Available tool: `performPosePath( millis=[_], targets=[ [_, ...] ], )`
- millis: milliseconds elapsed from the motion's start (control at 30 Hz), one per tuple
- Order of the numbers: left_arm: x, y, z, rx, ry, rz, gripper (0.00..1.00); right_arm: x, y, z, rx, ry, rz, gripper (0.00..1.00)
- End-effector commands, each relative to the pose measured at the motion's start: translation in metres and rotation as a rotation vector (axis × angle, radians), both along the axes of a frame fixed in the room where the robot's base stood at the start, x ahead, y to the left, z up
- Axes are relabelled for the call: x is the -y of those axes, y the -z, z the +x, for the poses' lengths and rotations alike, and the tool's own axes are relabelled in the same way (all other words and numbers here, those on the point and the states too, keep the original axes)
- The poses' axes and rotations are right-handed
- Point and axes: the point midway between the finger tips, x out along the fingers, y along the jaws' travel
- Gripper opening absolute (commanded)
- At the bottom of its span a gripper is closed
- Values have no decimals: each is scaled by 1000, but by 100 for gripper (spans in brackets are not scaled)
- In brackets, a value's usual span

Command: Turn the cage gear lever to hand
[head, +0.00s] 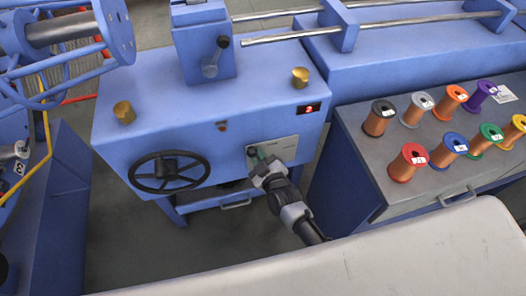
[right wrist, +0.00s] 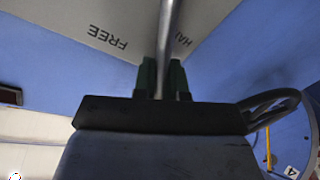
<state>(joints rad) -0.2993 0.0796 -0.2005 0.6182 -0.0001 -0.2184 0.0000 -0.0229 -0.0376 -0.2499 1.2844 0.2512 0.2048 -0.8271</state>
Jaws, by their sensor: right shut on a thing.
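The cage gear lever shows in the right wrist view as a grey metal rod (right wrist: 168,45). It runs up from between the two dark green fingers of my right gripper (right wrist: 163,80), which is shut on it. Behind it is a light label plate (right wrist: 100,25) with the word FREE left of the rod and a partly hidden word starting HA right of it. In the head view my right gripper (head: 260,158) is at this plate (head: 284,147) on the blue machine's front (head: 225,140) and hides most of the lever. My left gripper is not in view.
A black handwheel (head: 168,172) is left of the plate, and a red-lit display (head: 308,109) is above it. Another lever with a black knob (head: 222,42) is on the upper housing. Several coloured spools stand on the grey bench (head: 352,132) at right. A pale surface (head: 400,262) fills the lower right.

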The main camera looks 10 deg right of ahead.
Motion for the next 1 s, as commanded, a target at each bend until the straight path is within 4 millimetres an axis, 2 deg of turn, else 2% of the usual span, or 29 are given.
performPosePath(
  millis=[300, 700, 733, 867, 1000],
  targets=[
    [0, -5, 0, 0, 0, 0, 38, -6, 4, -1, 1, 0, -70, 0],
    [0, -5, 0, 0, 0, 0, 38, -7, 6, -1, -1, -3, -80, 0],
    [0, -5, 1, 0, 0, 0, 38, -7, 6, -1, -1, -3, -79, 15],
    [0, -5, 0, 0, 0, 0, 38, -7, 5, -1, 0, -2, -78, 35],
    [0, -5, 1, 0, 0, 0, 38, -6, 5, -1, 1, 0, -76, 37]
  ],
)
